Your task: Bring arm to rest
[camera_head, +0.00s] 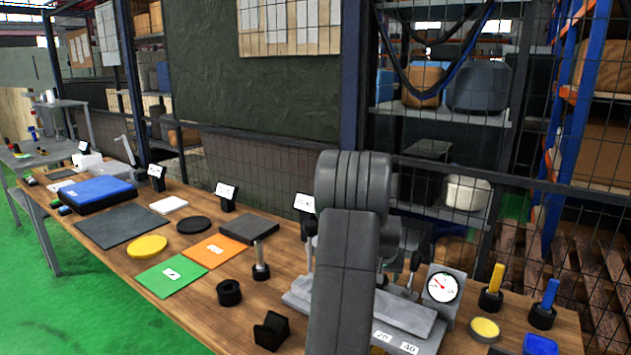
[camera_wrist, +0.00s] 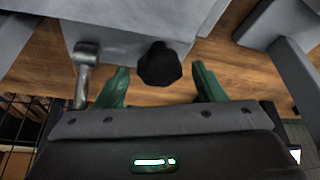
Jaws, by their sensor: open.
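My arm (camera_head: 345,265) rises in front of the right half of the wooden bench in the head view. It hides part of the grey fixture behind it, and my gripper cannot be made out there. In the wrist view my gripper (camera_wrist: 160,82) shows two green fingers spread wide apart. A black knob (camera_wrist: 160,66) on a grey machine body shows between the fingers, with no finger seen closed on it. A metal lever (camera_wrist: 84,75) stands close beside the left finger; whether they touch I cannot tell.
The wooden bench (camera_head: 200,285) holds a dial gauge (camera_head: 442,287), a grey base (camera_head: 410,318), yellow (camera_head: 497,278) and blue (camera_head: 550,292) handled pins, an orange mat (camera_head: 213,251), a green mat (camera_head: 171,276) and a blue case (camera_head: 98,193). A wire mesh fence (camera_head: 270,165) stands behind.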

